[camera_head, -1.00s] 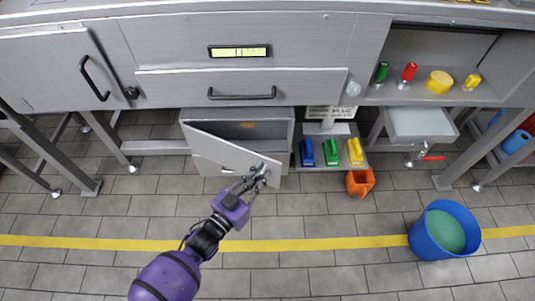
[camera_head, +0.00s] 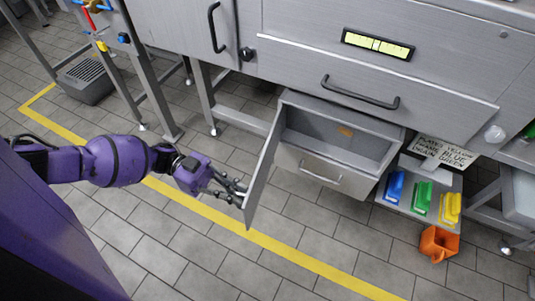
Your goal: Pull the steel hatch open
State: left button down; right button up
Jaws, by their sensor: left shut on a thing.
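The steel hatch (camera_head: 264,170) is a flat grey door on the low cabinet under the counter. It stands swung out from the cabinet's left side, seen nearly edge-on. The cabinet's inside (camera_head: 335,140) is in plain view, with a small orange-brown patch on its back wall. My left gripper (camera_head: 238,190) is at the outer face of the hatch near its free edge, shut on the hatch's handle; the handle itself is mostly hidden by the fingers and the door. My right gripper is out of view.
A drawer (camera_head: 325,168) sits below the cabinet opening. Blue, green and yellow blocks on a shelf (camera_head: 408,196) and an orange container (camera_head: 438,243) stand to the right. A grey crate (camera_head: 85,80) is at the back left. Tiled floor with a yellow line is clear in front.

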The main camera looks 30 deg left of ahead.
pick_arm(q)
jog(key=a+b, duration=0.2)
jog(key=a, duration=0.6)
jog(key=shift+s+f+b, duration=0.15)
jog(key=shift+s+b, duration=0.05)
jog(key=shift+b, duration=0.15)
jog(key=c, duration=1.9)
grip_release()
jog(key=shift+w, duration=0.1)
jog(key=a, duration=1.2)
jog(key=shift+s, duration=0.35)
